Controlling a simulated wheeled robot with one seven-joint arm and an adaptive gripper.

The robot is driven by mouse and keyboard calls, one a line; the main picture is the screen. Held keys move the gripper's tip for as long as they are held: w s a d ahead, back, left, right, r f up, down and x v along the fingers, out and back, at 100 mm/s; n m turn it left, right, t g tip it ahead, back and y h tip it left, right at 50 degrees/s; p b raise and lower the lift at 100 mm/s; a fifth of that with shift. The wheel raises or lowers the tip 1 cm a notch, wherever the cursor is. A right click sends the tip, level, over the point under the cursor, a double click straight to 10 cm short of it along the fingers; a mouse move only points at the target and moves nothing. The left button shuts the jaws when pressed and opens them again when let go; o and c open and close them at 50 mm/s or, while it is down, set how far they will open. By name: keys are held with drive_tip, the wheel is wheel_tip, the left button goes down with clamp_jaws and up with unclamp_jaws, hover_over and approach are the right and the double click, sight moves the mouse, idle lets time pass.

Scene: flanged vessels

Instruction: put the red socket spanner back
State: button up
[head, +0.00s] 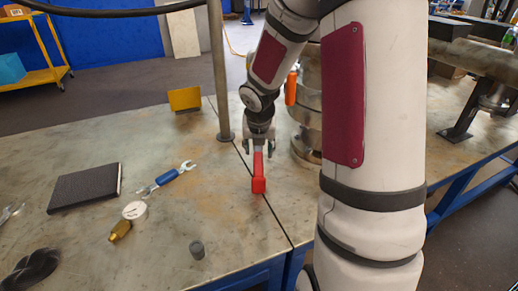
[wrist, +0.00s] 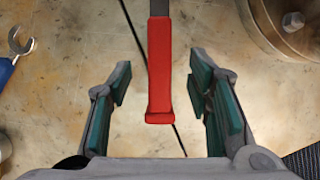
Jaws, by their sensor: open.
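The red socket spanner (head: 259,184) is at the bench, near the dark seam. In the wrist view its red handle (wrist: 159,65) points toward me, with a grey shaft at the top edge; its far end is out of view. My gripper (head: 259,148) is open, and in the wrist view its fingers (wrist: 162,85) stand either side of the handle with a gap on both sides. I cannot tell whether the spanner touches the bench. A flanged metal vessel (head: 307,128) stands just right of my gripper, partly hidden by my arm.
An orange-handled tool (head: 291,88) is at the vessel. A post (head: 219,80) and yellow bracket (head: 185,99) stand behind.

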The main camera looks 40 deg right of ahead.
drive_tip(key=p+v, duration=0.1)
drive_tip(key=v, duration=0.2)
drive_tip(key=s+a+r+m+g, duration=0.2)
drive_tip(key=s+a+r+m, duration=0.8)
drive_tip(key=s+r+m, duration=0.35)
drive_tip(key=s+a+r+m+y, duration=0.1)
drive_tip(key=s+a+m, duration=0.4)
drive_tip(key=s+m, duration=0.2)
drive_tip(key=s+a+m+g+y, duration=0.1)
drive_tip(key=s+a+m, duration=0.5)
drive_tip(key=s, duration=0.5)
drive_tip(key=shift+s+r+m+y+p, duration=0.3)
drive_tip(key=shift+r+m+y+p, duration=0.1)
drive_tip(key=shift+m, duration=0.55)
